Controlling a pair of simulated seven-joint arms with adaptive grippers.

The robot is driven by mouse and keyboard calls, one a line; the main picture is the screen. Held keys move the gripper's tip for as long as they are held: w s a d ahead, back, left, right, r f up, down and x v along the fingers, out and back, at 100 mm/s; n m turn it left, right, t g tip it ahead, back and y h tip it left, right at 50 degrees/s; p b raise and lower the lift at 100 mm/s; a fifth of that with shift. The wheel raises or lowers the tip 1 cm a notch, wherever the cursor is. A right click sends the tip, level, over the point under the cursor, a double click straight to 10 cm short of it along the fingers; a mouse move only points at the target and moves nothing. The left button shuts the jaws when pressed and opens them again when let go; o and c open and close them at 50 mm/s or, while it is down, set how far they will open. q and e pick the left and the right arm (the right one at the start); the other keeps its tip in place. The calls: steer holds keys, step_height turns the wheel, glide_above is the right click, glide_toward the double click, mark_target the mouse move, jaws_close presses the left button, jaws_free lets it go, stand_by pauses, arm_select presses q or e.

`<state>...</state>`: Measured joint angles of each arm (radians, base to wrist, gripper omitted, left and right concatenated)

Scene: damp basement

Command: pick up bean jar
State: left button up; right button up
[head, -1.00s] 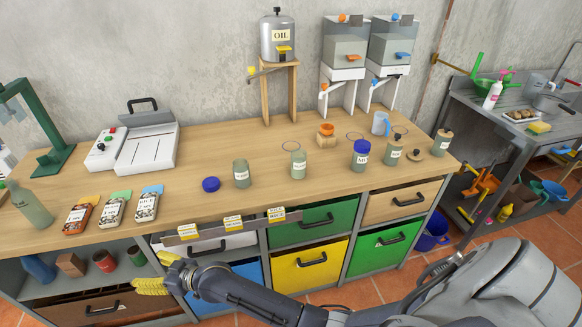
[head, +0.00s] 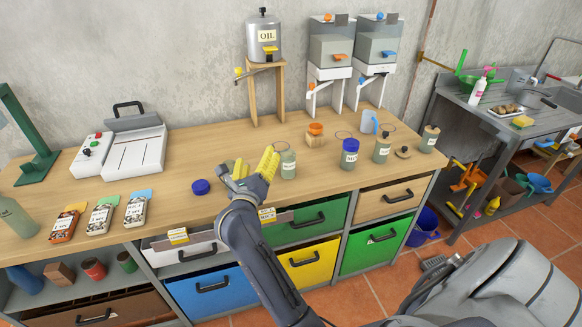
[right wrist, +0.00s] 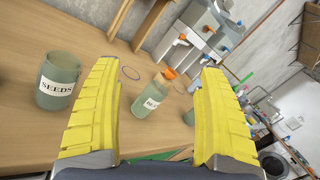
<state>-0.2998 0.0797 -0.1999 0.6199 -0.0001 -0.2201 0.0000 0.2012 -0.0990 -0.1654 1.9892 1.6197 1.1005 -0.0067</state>
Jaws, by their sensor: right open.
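The bean jar (head: 285,162) is a grey-green, lidless-looking jar with a white label, upright on the wooden counter. In the right wrist view the bean jar (right wrist: 152,102) shows between my fingers, some way ahead of them; its label is small but seems to read BEANS. My right gripper (head: 255,168) has yellow ribbed fingers, spread open and empty, just left of the bean jar in the head view. It also shows in the right wrist view (right wrist: 160,72). My left gripper is not in view.
A SEEDS jar (right wrist: 58,82) stands to the left, mostly hidden behind my gripper in the head view. A blue lid (head: 201,187) lies left of it. A blue-lidded jar (head: 350,153) and an orange-lidded jar (head: 315,135) stand to the right. Dispensers (head: 331,45) stand behind.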

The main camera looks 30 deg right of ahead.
mark_target(287, 168)
steer(key=s+d+f+m+g+y, duration=0.3)
steer(key=s+d+f+m+g, duration=0.15)
steer(key=f+m, duration=0.25)
steer(key=x, duration=1.7)
steer(key=shift+f, duration=0.2)
steer(key=shift+c, duration=0.5)
steer(key=c, duration=1.5)
